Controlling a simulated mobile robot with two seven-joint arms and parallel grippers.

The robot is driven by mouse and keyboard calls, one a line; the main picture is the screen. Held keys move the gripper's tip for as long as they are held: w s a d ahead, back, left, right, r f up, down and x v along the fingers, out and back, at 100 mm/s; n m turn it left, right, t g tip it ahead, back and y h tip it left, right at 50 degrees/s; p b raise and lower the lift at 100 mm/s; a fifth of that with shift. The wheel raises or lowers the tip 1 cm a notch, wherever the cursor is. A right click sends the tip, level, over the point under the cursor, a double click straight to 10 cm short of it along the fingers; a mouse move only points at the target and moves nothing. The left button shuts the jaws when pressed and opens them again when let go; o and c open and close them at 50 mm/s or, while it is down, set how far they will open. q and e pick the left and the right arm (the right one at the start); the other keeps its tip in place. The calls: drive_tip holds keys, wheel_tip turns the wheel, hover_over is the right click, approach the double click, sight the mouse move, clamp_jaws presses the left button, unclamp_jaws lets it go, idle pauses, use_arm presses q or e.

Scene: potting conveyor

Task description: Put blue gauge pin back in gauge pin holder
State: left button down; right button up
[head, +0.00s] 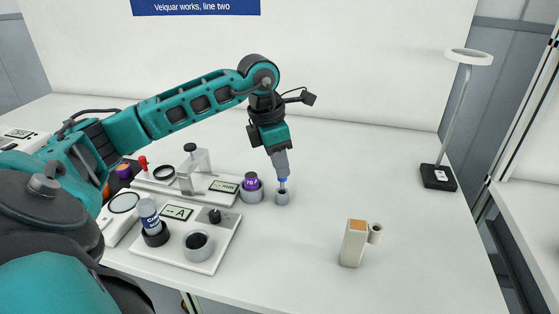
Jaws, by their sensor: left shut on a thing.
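My left gripper (281,174) hangs pointing down near the middle of the table, shut on the blue gauge pin (283,181). Only a small blue part and a short darker length below it show under the fingers; the rest is hidden by the gripper. A small grey round holder (282,199) stands on the table directly below, in line with the pin. The pin's lower end meets the holder's top in the picture; I cannot tell how far it is inside. My right gripper is not in view.
A grey cup with a purple-topped piece (251,186) stands close left of the holder. White stations (181,251) with a dark-ringed bottle (148,214) are further left. A beige block with a side tube (353,244) stands front right. A lamp (438,178) is at right; the table between is clear.

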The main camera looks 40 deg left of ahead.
use_arm(q)
drive_tip(key=shift+s+b+x, duration=0.15)
drive_tip(key=shift+b+x, duration=0.5)
drive_tip(key=shift+x, duration=0.2)
drive_tip(key=shift+s+b+x, duration=0.15)
drive_tip(key=shift+b+x, duration=0.45)
drive_tip(key=shift+x, duration=0.25)
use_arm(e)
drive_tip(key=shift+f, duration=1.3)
use_arm(q)
drive_tip(key=c, duration=0.9)
unclamp_jaws()
drive_tip(key=shift+a, duration=0.2)
drive_tip(key=shift+f, duration=0.1)
drive_tip(key=shift+r, duration=0.55)
drive_tip(key=p+v, duration=0.2)
drive_tip(key=v, duration=1)
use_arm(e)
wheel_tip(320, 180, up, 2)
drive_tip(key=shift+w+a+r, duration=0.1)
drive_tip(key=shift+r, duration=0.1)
